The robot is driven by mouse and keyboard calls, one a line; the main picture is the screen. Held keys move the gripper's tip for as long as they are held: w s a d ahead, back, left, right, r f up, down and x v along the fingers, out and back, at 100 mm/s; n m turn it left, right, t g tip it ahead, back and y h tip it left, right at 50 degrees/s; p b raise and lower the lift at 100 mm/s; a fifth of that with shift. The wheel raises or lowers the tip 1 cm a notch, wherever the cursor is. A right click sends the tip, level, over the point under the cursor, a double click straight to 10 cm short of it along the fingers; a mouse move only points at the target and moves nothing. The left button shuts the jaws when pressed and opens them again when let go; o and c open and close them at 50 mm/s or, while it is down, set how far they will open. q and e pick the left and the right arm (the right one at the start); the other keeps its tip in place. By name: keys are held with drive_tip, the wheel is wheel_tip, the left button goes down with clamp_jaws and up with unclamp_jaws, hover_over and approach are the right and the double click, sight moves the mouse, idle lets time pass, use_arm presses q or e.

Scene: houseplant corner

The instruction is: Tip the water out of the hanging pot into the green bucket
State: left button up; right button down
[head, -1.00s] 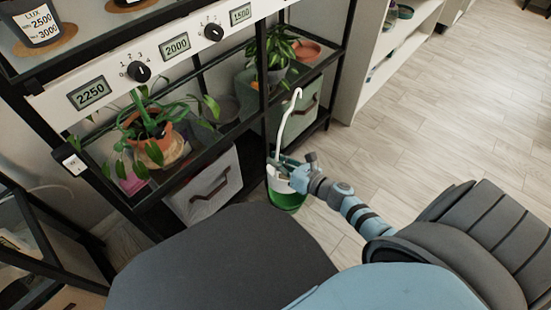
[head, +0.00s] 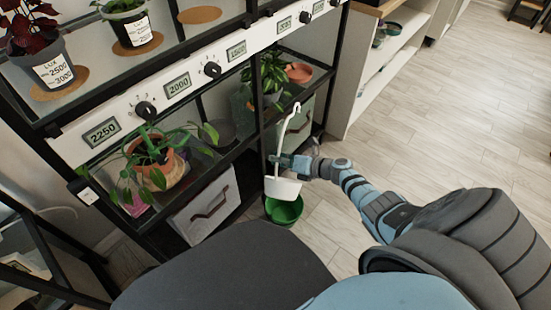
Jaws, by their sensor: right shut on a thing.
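The white hanging pot (head: 282,188) has a tall white hook handle (head: 289,122) rising above it. My right gripper (head: 282,162) is shut on the hanging pot near the base of its handle. The pot hangs nearly upright, slightly tilted, above the green bucket (head: 284,211). The bucket stands on the floor at the foot of the shelf, and the pot covers part of its far side. No water shows in the pot or the bucket. My left gripper is not in view.
A black-framed plant shelf (head: 258,98) stands behind and left of the bucket, with potted plants and dials. A trailing plant in a terracotta pot (head: 160,169) sits on its middle level. A grey fabric bin (head: 206,206) is below. Open wooden floor (head: 430,130) lies to the right.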

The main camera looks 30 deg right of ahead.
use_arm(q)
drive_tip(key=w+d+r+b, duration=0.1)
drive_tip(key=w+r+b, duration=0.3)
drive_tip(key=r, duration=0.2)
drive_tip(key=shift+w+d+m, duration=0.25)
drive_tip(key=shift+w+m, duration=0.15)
use_arm(e)
drive_tip(key=shift+w+d+r+m+g+y, duration=0.15)
drive_tip(key=shift+w+d+m+g+y, duration=0.3)
drive_tip(key=shift+w+d, duration=0.45)
drive_tip(key=shift+w+d+r+m+g+y, duration=0.15)
drive_tip(key=shift+w+d+m+g, duration=0.2)
drive_tip(key=shift+w+d+m, duration=0.55)
drive_tip(key=shift+d+n, duration=0.1)
drive_tip(key=shift+n, duration=0.15)
